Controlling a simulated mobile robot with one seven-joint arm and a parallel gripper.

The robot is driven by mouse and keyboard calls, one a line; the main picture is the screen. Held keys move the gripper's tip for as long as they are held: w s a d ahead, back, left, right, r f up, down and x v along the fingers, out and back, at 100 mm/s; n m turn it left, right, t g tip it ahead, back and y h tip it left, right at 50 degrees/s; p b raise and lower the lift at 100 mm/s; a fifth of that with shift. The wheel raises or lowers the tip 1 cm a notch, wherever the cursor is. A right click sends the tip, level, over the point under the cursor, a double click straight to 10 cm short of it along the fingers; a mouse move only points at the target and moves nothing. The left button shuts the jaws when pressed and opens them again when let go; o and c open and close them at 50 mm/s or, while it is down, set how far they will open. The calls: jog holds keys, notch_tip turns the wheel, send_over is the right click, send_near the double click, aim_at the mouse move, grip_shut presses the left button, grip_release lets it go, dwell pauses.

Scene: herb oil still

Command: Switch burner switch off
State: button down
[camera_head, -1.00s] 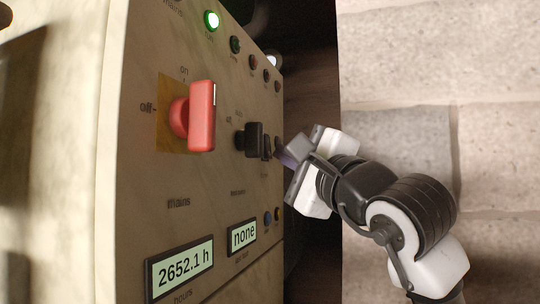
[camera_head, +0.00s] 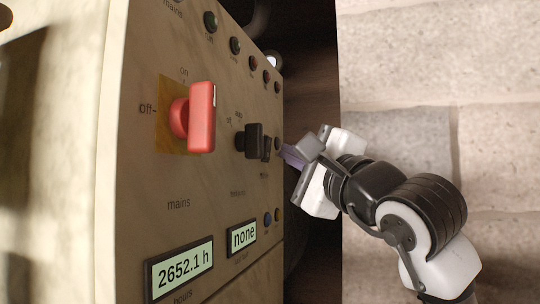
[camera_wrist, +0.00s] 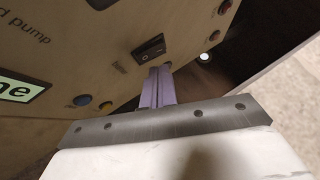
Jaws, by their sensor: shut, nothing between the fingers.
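A small black rocker switch (camera_head: 266,148) sits on the cream control panel, right of a black rotary knob; I take it for the burner switch. It also shows in the wrist view (camera_wrist: 149,47), with a small label below it too blurred to read surely. Which way the rocker is tipped I cannot tell. My gripper (camera_head: 288,154) is beside the panel's right part, its purple fingers pointing at the panel. In the wrist view the fingers (camera_wrist: 158,78) are shut together and empty, just below and right of the rocker, seemingly a little apart from it.
A large red mains knob (camera_head: 202,116) points to the right of its "off" mark. A black rotary knob (camera_head: 252,140) juts out near the rocker. Unlit indicator lamps (camera_head: 236,46) run along the top. Stone floor lies right.

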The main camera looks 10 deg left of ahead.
jog(key=shift+d, duration=0.1)
jog(key=d, duration=0.3)
jog(key=s+d, duration=0.1)
jog(key=shift+d+r+p, duration=0.3)
jog(key=shift+d+p, duration=0.1)
dwell(0.4)
